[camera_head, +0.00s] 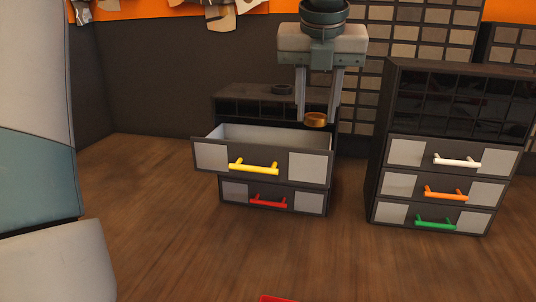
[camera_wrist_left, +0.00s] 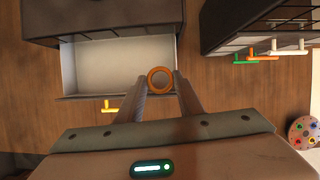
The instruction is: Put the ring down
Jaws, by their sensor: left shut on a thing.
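An orange ring (camera_head: 315,120) is held between the fingertips of my left gripper (camera_head: 317,112), which points down and is shut on it. In the left wrist view the ring (camera_wrist_left: 160,80) sits between the fingertips (camera_wrist_left: 160,84), near the right end of an open drawer (camera_wrist_left: 118,63). In the head view the open drawer (camera_head: 262,135), with a yellow handle (camera_head: 253,167), is in the left cabinet, and the ring is above its right end. The drawer interior that shows is empty. My right gripper is not in view.
A dark ring (camera_head: 282,89) lies on the left cabinet's top. A shut drawer with a red handle (camera_head: 268,201) is below. The right cabinet (camera_head: 378,165) has white, orange and green handles. A round disc with coloured knobs (camera_wrist_left: 303,132) shows at the wrist view's right.

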